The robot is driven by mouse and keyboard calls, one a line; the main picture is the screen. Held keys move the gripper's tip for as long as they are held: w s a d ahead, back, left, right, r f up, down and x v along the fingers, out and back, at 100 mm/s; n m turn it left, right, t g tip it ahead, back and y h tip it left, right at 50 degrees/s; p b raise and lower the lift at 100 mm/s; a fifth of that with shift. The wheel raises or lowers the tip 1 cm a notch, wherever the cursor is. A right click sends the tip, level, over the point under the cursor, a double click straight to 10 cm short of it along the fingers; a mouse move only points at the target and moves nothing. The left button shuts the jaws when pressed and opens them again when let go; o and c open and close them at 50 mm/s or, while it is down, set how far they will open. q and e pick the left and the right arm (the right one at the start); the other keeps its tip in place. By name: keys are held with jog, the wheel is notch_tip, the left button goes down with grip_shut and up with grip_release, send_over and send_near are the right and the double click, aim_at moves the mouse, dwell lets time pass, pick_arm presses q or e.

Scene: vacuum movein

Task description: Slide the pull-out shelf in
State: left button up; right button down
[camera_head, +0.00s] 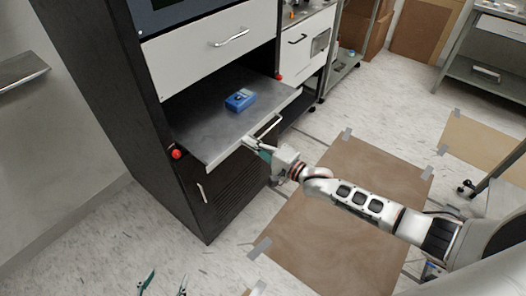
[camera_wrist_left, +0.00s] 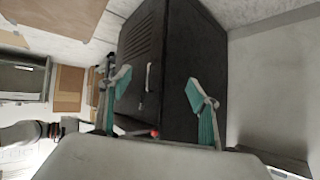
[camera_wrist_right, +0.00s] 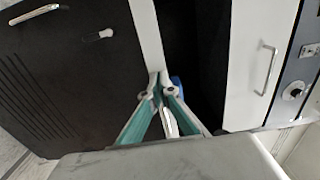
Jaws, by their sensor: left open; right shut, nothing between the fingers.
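The pull-out shelf (camera_head: 205,128) is a grey metal tray that sticks out of the dark cabinet (camera_head: 110,75), with a pale front edge and a bar handle (camera_head: 268,127). A blue handheld device (camera_head: 240,100) lies on it. My right gripper (camera_head: 250,142) is shut and empty at the shelf's front edge, beside the handle. In the right wrist view its fingertips (camera_wrist_right: 158,82) meet at the pale front strip (camera_wrist_right: 147,30); I cannot tell if they touch. My left gripper (camera_head: 165,284) is open and empty, low in front of the cabinet; its open fingers also show in the left wrist view (camera_wrist_left: 160,88).
A white drawer (camera_head: 210,42) with a handle is above the shelf. Red knobs (camera_head: 176,154) sit at the cabinet's front edges. A lower door handle (camera_head: 200,192) is below. Brown mats (camera_head: 340,215) lie on the floor. A metal rack (camera_head: 490,60) stands at the right.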

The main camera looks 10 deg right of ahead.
jog(key=b, duration=0.3)
send_near(219, 123)
jog(key=w+a, duration=0.1)
jog(key=w+a+f, duration=0.1)
jog(key=w+a, duration=0.1)
jog(key=shift+w+f, duration=0.2)
jog(key=shift+w, duration=0.05)
jog(key=b+x, duration=0.1)
jog(key=x, duration=0.2)
jog(key=shift+w+a+b, duration=0.25)
jog(key=shift+w+b, duration=0.05)
jog(key=shift+b, duration=0.1)
jog(key=shift+w+a+r, duration=0.2)
jog(key=shift+w+a, duration=0.15)
jog(key=shift+w, duration=0.25)
jog(key=shift+r, duration=0.3)
